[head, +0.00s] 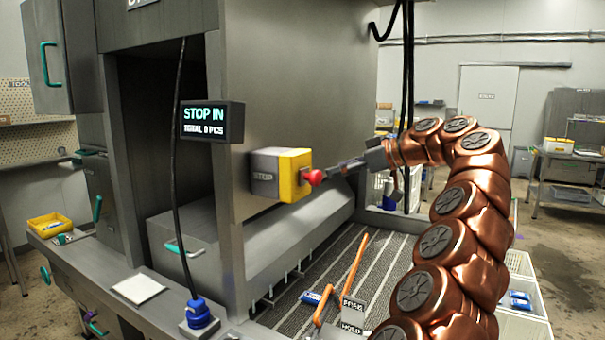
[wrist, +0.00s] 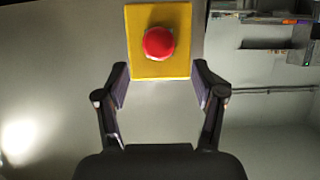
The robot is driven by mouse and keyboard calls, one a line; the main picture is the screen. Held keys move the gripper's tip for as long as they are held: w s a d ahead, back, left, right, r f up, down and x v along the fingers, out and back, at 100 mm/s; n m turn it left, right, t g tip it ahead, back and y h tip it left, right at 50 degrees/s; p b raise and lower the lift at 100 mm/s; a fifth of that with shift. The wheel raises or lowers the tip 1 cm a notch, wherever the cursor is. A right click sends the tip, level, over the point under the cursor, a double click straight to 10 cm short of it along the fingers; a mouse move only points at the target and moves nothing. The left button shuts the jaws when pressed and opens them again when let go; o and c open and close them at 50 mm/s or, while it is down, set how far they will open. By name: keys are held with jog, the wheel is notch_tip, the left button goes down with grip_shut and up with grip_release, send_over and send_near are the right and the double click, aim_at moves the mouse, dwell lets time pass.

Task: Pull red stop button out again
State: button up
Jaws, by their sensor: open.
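The red stop button (head: 314,177) sits on the yellow face (head: 291,162) of a grey box marked STOP, fixed to the machine's side wall. A small display (head: 212,121) to its left reads "STOP IN". In the wrist view the red button (wrist: 159,43) is round and centred on its yellow plate (wrist: 140,66). My gripper (wrist: 160,88) is open and empty, its two fingers spread wide below the button in the picture. In the head view my gripper (head: 335,170) points at the button from the right. Whether a fingertip touches the button cannot be told.
Below the box is a ribbed grey deck (head: 345,250) with orange levers (head: 355,262) marked PFAG and HOLD. A black cable (head: 173,150) hangs down to a blue connector (head: 198,312). A yellow tray (head: 50,224) stands at left.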

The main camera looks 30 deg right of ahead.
aim_at(320, 175)
jog(key=shift+p+x, duration=0.8)
jog(key=shift+x, duration=3.05)
jog(key=shift+r, duration=0.1)
jog(key=shift+c, duration=0.4)
grip_shut()
